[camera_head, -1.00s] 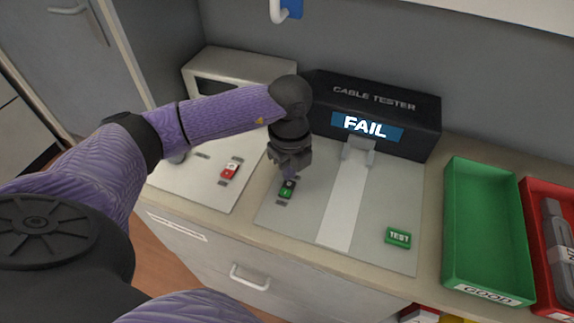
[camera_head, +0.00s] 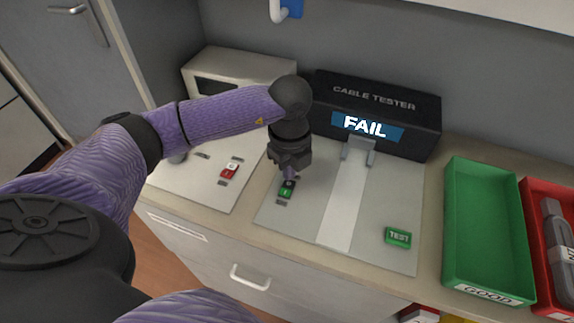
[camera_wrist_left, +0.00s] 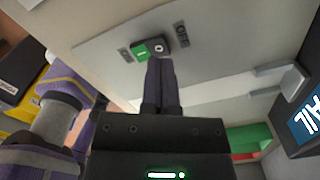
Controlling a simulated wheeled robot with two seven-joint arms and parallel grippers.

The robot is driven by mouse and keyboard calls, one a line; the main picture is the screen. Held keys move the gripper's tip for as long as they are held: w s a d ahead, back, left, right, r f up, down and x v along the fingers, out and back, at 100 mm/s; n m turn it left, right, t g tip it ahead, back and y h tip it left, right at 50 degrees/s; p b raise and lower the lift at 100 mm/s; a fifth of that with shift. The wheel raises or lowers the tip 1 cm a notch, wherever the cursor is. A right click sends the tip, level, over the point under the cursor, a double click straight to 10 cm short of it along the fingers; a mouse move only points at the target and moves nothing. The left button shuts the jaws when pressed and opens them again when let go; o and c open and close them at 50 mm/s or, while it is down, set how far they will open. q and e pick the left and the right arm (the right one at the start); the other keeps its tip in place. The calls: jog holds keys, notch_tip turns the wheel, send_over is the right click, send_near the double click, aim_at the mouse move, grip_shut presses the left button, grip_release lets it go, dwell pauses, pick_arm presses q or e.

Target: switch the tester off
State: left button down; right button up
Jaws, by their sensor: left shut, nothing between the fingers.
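The black cable tester (camera_head: 374,110) stands at the back of its grey base plate, and its display (camera_head: 367,127) reads FAIL. Its rocker switch (camera_head: 287,188), with a green half and a black half, sits on the plate's left part. My left gripper (camera_head: 290,174) points down at the switch, shut and empty. In the left wrist view the shut fingertips (camera_wrist_left: 160,62) are at the black half of the switch (camera_wrist_left: 149,49); I cannot tell whether they touch it. The green half shows lit and clear of the fingers. My right gripper is not in view.
A green TEST button (camera_head: 398,237) is at the plate's front right. A green GOOD tray (camera_head: 456,240) and a red tray (camera_head: 530,200) holding a dark item stand at right. A beige device with a red and white switch (camera_head: 229,170) is at left.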

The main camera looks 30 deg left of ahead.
aim_at(289, 183)
pick_arm(q)
jog(key=shift+f+b, duration=0.75)
jog(key=shift+f, duration=0.45)
dwell(0.3)
notch_tip(289, 183, up, 7)
jog(key=p, duration=0.6)
jog(key=shift+r+p, duration=0.2)
jog(key=shift+p, duration=0.15)
jog(key=shift+f, duration=0.15)
